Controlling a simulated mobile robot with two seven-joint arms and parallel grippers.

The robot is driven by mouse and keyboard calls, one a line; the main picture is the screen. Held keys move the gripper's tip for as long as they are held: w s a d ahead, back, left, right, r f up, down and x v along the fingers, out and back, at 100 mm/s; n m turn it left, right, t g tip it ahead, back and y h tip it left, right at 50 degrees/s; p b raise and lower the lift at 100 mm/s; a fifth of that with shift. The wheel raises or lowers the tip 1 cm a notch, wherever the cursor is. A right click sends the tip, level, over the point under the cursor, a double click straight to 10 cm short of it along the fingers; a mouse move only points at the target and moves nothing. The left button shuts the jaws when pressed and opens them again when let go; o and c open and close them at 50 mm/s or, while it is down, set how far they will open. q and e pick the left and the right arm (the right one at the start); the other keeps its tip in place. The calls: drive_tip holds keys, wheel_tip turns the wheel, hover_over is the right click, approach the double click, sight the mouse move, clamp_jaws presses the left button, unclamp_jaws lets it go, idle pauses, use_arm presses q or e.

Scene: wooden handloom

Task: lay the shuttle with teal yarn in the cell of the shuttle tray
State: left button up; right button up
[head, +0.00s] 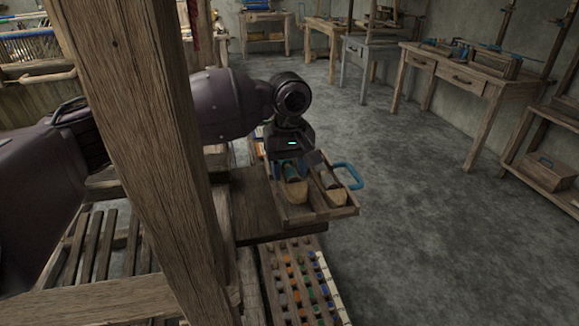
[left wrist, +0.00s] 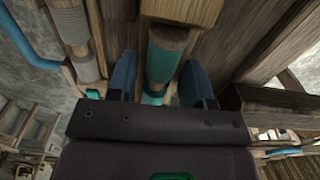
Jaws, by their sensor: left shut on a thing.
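The shuttle with teal yarn (left wrist: 165,58) is between the two blue fingers of my left gripper (left wrist: 160,88) in the left wrist view. My left gripper (head: 293,163) is shut on it. In the head view the wooden end of this shuttle (head: 296,192) shows below the gripper, in or just over the left cell of the shuttle tray (head: 318,216). I cannot tell whether it touches the cell floor. My right gripper is not in view.
A shuttle with grey yarn (head: 329,181) lies in the tray's right cell. A blue handle (head: 349,176) sticks out at the tray's right. A rack of coloured spools (head: 297,285) stands below. A thick wooden post (head: 150,150) crosses in front of my left arm. The floor at right is clear.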

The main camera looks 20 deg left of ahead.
use_arm(q)
drive_tip(key=shift+f+p, duration=0.35)
drive_tip(key=shift+f, duration=1.3)
drive_tip(key=o, duration=1)
drive_tip(key=shift+o, duration=0.2)
